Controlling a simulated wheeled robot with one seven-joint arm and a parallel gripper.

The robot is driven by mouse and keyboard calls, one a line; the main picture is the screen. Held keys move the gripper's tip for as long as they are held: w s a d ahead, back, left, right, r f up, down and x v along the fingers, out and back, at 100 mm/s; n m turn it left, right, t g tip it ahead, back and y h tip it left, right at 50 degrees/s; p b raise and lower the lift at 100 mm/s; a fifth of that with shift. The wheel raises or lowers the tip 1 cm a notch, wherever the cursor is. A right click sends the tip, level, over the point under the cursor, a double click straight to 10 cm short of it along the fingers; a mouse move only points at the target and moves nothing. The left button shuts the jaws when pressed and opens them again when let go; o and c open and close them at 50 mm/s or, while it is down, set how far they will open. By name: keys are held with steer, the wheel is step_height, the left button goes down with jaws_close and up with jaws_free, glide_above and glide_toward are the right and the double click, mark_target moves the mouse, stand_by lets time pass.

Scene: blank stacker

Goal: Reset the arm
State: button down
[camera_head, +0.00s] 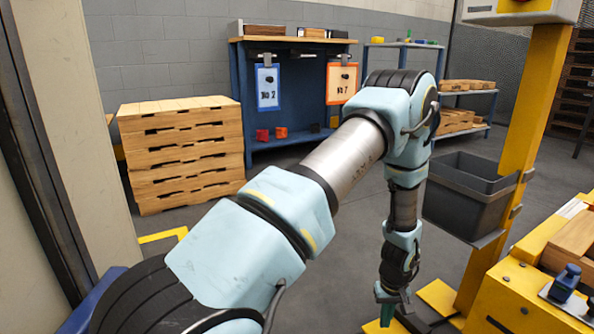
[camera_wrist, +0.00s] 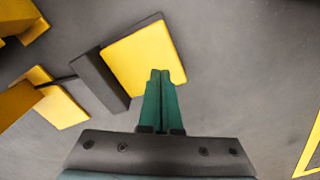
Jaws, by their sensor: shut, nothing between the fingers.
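My arm reaches across the head view, light blue and grey, bending at an elbow and hanging down on the right. My gripper (camera_head: 389,305) is at its lower end, pointing down above the floor beside the yellow machine. In the wrist view its two green fingers (camera_wrist: 160,76) are together with nothing between them. Behind the fingertips in that view is a yellow plate (camera_wrist: 145,55) with a dark block (camera_wrist: 100,82) beside it. I cannot tell how far the fingertips are from the plate.
A grey bin (camera_head: 465,200) hangs on a yellow post (camera_head: 520,150) right of my forearm. The yellow machine (camera_head: 530,295) fills the lower right. Stacked pallets (camera_head: 182,155) stand at left, a blue workbench (camera_head: 240,100) at the back. Grey floor (camera_head: 335,275) between is open.

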step_height(320, 180, up, 3)
steer(key=shift+f+p, duration=0.1)
steer(key=shift+p, duration=0.7)
steer(key=w+a+r+p, duration=0.25)
steer(key=a+r, duration=0.35)
steer(key=r, duration=0.4)
steer(key=w+a+r+p, duration=0.1)
steer(key=w+a+r, duration=0.2)
steer(key=a+r, duration=0.5)
steer(key=s+a+r+t+p, duration=0.1)
steer(key=s+a+r+p, duration=0.3)
steer(key=a+r, duration=0.55)
steer(key=s+a+r+t+p, duration=0.1)
steer(key=s+a+r, duration=0.45)
steer(key=r, duration=0.65)
step_height(320, 180, up, 38)
steer(key=a+m+p, duration=0.1)
steer(key=p, duration=3.7)
steer(key=shift+f, duration=0.15)
